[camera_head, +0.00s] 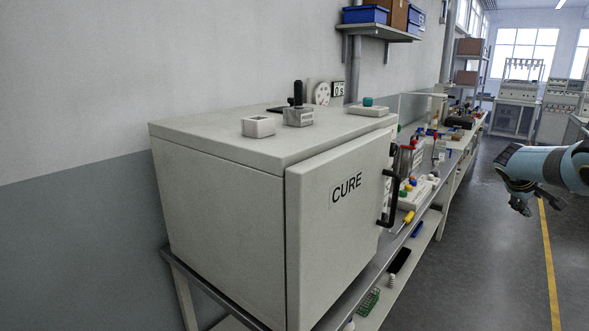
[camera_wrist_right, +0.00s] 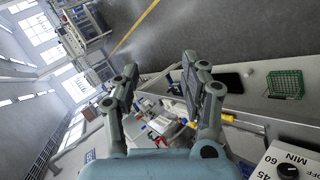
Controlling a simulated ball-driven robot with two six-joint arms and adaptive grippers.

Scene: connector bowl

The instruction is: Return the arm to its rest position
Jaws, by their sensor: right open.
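My right arm comes in from the right edge of the head view. Its gripper (camera_head: 532,203) hangs in the air over the floor, to the right of the bench and apart from it. In the right wrist view the two fingers of my right gripper (camera_wrist_right: 163,92) stand wide apart with nothing held between them. The bench with its small parts shows beyond and between the fingers. My left gripper is in neither view.
A large grey cabinet marked CURE (camera_head: 230,205) stands on the bench at the left, its door (camera_head: 335,230) with a black handle (camera_head: 388,190). A wall shelf (camera_head: 380,31) holds blue bins. The floor (camera_head: 480,270) is clear.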

